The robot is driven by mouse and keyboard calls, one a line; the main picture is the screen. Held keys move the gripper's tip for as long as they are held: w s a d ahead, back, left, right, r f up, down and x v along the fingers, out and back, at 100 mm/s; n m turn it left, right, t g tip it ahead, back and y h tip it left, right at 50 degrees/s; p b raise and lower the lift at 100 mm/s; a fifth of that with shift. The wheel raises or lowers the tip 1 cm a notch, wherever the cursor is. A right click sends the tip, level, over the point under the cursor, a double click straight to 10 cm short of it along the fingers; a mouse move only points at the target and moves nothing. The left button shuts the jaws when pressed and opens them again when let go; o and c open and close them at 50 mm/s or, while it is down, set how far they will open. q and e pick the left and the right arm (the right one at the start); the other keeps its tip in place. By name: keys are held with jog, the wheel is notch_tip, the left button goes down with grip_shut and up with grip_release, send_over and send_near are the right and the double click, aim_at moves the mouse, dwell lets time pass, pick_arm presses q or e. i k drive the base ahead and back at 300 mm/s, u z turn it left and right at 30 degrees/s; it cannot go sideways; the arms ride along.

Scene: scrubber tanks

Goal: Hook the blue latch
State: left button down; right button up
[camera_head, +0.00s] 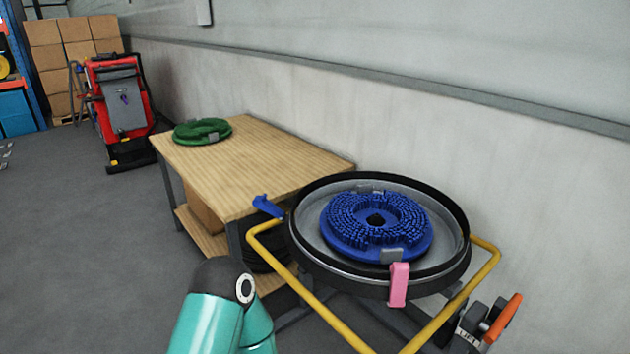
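The blue latch (267,207) is on the left side of a round black-rimmed pan (296,240). It sticks outward to the left, close to the table's front corner and the yellow tube frame. Whether it touches the rim is hard to tell. A pink latch (399,285) stands upright against the front of the rim. A blue bristle brush disc (340,236) lies in the pan, bristles up. A teal link of one of my arms rises from the bottom edge, left of the pan. Neither gripper can be made out in this view.
A yellow tube frame (331,318) surrounds the pan, with an orange-handled lever (503,318) at right. A wooden table (270,158) behind left holds a green disc (202,130). A red machine (118,110) and cardboard boxes (75,45) stand farther back. Left floor is mostly clear.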

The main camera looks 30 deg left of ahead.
aim_at(261, 202)
jog(key=u, duration=1.55)
jog(key=i, duration=0.1)
jog(key=z, duration=3.05)
jog(key=k, duration=2.15)
jog(key=z, duration=1.2)
jog(key=i, duration=0.1)
jog(key=u, duration=3)
jog(key=i, duration=1)
jog(key=z, duration=0.05)
